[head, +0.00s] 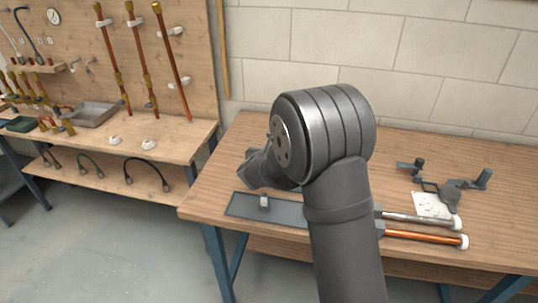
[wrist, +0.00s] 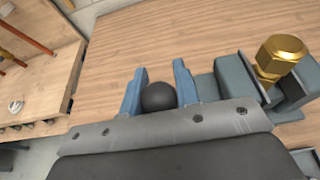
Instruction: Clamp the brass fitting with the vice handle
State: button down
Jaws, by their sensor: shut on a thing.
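In the wrist view, my gripper (wrist: 159,72) has its two blue fingers on either side of a round black knob (wrist: 159,97), which appears to be the end of the vice handle. It is shut on the knob. The grey-blue vice (wrist: 236,76) stands just to the right of the fingers. The brass fitting (wrist: 281,56), with a hexagonal head, sits upright between the vice jaws. Whether both jaws touch it, I cannot tell. In the head view, my arm hides the vice, the handle and the fitting.
The wooden workbench (head: 410,165) has free room behind my arm. A grey mat (head: 280,211), a pale pipe and a copper pipe (head: 425,236) lie near its front edge. Dark tools and a paper sheet (head: 432,205) lie at right. A pegboard bench (head: 175,145) stands at left.

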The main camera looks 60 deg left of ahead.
jog(key=shift+w+a+r+g+h, duration=0.1)
jog(key=shift+w+a+g+h, duration=0.2)
jog(key=shift+a+g+h, duration=0.25)
jog(key=shift+w+a+r+g+h, duration=0.1)
jog(key=shift+w+a+g+h, duration=0.15)
jog(key=shift+a+g+h, duration=0.3)
jog(key=shift+w+a+f, duration=0.35)
jog(key=shift+w+a, duration=0.45)
jog(key=shift+a, duration=0.05)
jog(key=shift+f, duration=0.1)
jog(key=c, duration=1.1)
grip_release()
jog(key=shift+s+a+f, duration=0.1)
jog(key=v, duration=1.7)
jog(key=shift+d+r, duration=0.2)
jog(key=shift+d, duration=0.05)
